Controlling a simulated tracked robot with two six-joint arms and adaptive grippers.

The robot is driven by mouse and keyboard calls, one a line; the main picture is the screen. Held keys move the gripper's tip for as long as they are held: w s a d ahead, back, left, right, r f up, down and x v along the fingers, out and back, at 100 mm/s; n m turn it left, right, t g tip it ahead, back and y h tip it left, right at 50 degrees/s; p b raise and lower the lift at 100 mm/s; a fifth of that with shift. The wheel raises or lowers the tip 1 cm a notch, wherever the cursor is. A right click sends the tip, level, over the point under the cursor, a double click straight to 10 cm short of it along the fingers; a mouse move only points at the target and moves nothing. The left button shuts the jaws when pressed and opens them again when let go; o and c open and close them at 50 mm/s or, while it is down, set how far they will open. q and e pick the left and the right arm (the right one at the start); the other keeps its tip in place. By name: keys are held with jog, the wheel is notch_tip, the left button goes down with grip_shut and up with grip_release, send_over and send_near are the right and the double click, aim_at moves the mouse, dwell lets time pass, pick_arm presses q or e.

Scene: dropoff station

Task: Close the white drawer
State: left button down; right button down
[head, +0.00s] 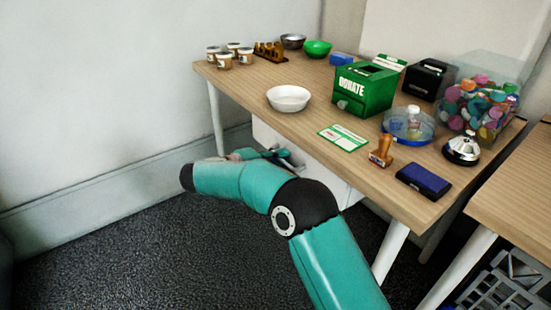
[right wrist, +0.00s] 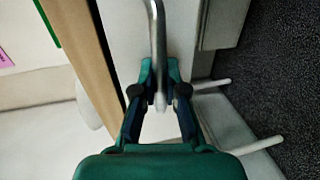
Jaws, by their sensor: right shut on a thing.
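The white drawer unit (head: 330,181) is under the front edge of the wooden table in the head view, partly hidden behind my right arm. How far the drawer stands out is hard to tell. My right gripper (head: 285,156) is at the unit's front, below the table edge. In the right wrist view, its green fingers (right wrist: 160,88) are shut on a grey metal bar handle (right wrist: 157,40). The handle runs up between the fingertips in front of a pale surface. My left gripper is not in view.
The wooden table (head: 240,78) holds a white bowl (head: 289,98), a green donation box (head: 366,88), a stamp (head: 381,152), a bell (head: 462,149) and several cups. A second table (head: 520,195) stands at the right. Dark carpet (head: 130,255) at the left is clear.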

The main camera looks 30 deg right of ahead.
jog(key=c, duration=1.5)
grip_release()
jog(key=shift+d+f, duration=0.1)
jog(key=shift+d, duration=0.2)
jog(key=shift+a, duration=0.1)
jog(key=v, duration=1.2)
jog(key=shift+w+f, duration=0.1)
